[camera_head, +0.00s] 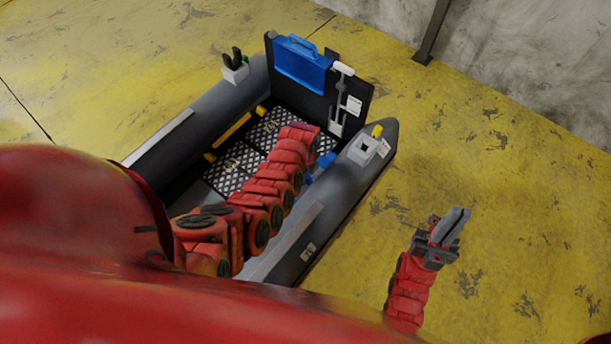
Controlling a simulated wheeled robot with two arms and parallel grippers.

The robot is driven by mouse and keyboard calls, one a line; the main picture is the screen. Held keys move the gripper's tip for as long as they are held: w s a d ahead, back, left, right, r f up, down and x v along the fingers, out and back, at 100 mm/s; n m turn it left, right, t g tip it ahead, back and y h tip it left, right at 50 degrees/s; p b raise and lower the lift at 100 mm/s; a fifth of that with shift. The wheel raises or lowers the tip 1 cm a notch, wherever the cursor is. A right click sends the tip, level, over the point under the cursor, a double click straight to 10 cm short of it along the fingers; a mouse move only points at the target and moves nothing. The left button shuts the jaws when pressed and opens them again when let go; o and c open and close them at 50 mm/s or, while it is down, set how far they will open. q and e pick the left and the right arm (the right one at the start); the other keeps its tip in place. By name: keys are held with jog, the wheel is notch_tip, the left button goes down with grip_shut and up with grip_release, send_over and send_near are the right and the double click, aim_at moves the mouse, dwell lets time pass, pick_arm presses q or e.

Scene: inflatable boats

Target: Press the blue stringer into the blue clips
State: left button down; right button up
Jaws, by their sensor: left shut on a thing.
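The blue stringer (325,160) shows only in part, as a blue piece along the inner side of the boat's right tube. A smaller blue piece (308,180), perhaps a blue clip, shows nearer to me. My left arm reaches over the floor panels and hides much of that side. The left gripper (315,150) is at the far end of this arm, its fingers mostly hidden by the wrist, shut on the blue stringer. Whether the stringer sits in the clips cannot be seen. My right gripper (451,224) is outside the boat, above the yellow floor, with its grey fingers seen close together.
The grey boat (185,140) has a dark transom (350,90) with a blue case (301,64). A yellow stringer (232,130) lies along the left side by the patterned floor panels (262,133). A grey box (363,149) sits on the right tube. Floor to the right is clear.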

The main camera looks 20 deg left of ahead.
pick_arm(q)
jog(key=shift+f, duration=0.2)
jog(key=c, duration=0.7)
grip_release()
jog(key=shift+r, duration=0.15)
notch_tip(320, 180, up, 11)
jog(key=shift+w+f+b, duration=0.1)
jog(key=shift+w+b, duration=0.05)
jog(key=shift+b, duration=1)
notch_tip(320, 180, up, 6)
jog(key=p, duration=0.5)
